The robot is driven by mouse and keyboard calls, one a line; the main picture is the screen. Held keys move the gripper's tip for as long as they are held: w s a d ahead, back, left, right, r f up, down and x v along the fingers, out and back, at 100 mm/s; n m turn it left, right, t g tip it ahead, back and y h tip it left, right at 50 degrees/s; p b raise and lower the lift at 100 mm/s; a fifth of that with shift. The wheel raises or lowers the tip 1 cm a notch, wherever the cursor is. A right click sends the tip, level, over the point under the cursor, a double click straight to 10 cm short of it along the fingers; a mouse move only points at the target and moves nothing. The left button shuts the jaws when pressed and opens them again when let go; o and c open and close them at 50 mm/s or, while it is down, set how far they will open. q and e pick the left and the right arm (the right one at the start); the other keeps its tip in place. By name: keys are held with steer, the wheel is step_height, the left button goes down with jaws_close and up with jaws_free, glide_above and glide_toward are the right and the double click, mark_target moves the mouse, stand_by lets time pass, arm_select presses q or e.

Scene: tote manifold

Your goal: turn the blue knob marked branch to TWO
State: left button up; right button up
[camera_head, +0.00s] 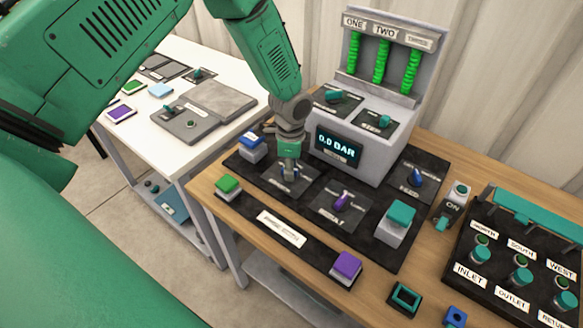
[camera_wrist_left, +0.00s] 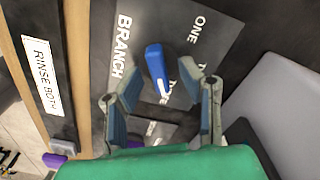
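The blue knob (camera_wrist_left: 157,72) sits on a dark plate (camera_wrist_left: 118,25) marked BRANCH. It is a narrow bar; in the left wrist view one end carries a pale mark. The label ONE (camera_wrist_left: 198,28) is readable; the other labels are partly covered by the knob and a finger. My left gripper (camera_wrist_left: 160,78) is open, with its fingers on either side of the knob and gaps visible; I cannot tell whether they touch it. In the head view my left gripper (camera_head: 289,172) points down over the plate and largely hides the knob. My right gripper is not in view.
A grey console (camera_head: 345,150) reads 0.0 BAR, with green tubes above. A purple knob (camera_head: 342,201), a blue FEED knob (camera_head: 417,178), and green (camera_head: 228,186), purple (camera_head: 346,267) and teal (camera_head: 398,217) buttons are nearby. A valve panel (camera_head: 505,245) stands right.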

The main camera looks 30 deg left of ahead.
arm_select(q)
steer(key=shift+f, duration=0.25)
jaws_close()
steer(key=shift+r+n, duration=0.1)
steer(key=shift+n, duration=0.2)
steer(key=n, duration=0.5)
steer(key=shift+w+a+n, duration=0.1)
steer(key=shift+w+n, duration=0.05)
steer(key=shift+n, duration=0.15)
steer(key=n, duration=0.5)
steer(key=shift+w+a+p, duration=0.1)
steer(key=shift+p, duration=0.25)
steer(key=shift+n, duration=0.4)
